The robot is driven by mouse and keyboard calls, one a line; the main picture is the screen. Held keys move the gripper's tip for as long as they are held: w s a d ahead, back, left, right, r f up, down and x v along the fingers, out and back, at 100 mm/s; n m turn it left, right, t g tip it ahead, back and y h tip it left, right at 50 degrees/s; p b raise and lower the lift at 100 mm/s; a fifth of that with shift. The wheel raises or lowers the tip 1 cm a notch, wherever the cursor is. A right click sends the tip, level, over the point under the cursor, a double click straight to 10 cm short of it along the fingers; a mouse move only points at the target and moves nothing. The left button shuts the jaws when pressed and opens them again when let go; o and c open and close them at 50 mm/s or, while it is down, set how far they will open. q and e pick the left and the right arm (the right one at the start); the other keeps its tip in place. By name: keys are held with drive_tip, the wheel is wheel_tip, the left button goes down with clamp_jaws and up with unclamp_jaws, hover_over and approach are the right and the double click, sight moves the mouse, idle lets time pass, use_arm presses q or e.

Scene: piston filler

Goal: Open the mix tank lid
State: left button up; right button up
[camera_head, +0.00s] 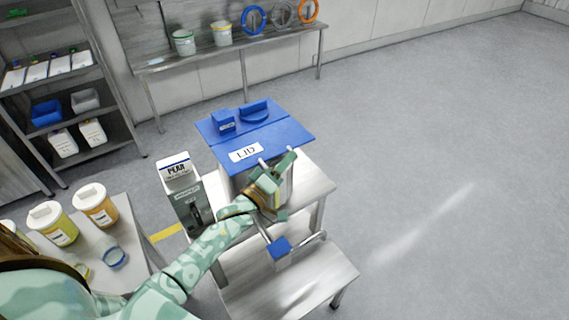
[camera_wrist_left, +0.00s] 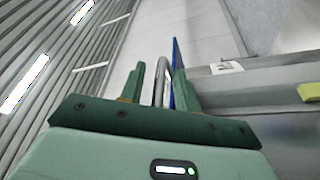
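The mix tank has a flat blue lid (camera_head: 283,134) with a white label reading LID. It lies level and closed on the grey tank. It shows edge-on as a thin blue strip in the left wrist view (camera_wrist_left: 177,75). A metal bar handle (camera_wrist_left: 163,88) stands at the lid's front edge. My left gripper (camera_head: 278,162) is at this front edge. In the left wrist view its two green fingers (camera_wrist_left: 160,84) are apart on either side of the handle, with gaps visible. The gripper partly hides the handle in the head view. My right gripper is not in view.
A side table (camera_head: 130,238) with several jars is at the left. A steel step (camera_head: 300,287) and a blue-ended part (camera_head: 279,248) are in front. The floor (camera_head: 450,150) at right is clear.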

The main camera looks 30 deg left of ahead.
use_arm(q)
clamp_jaws()
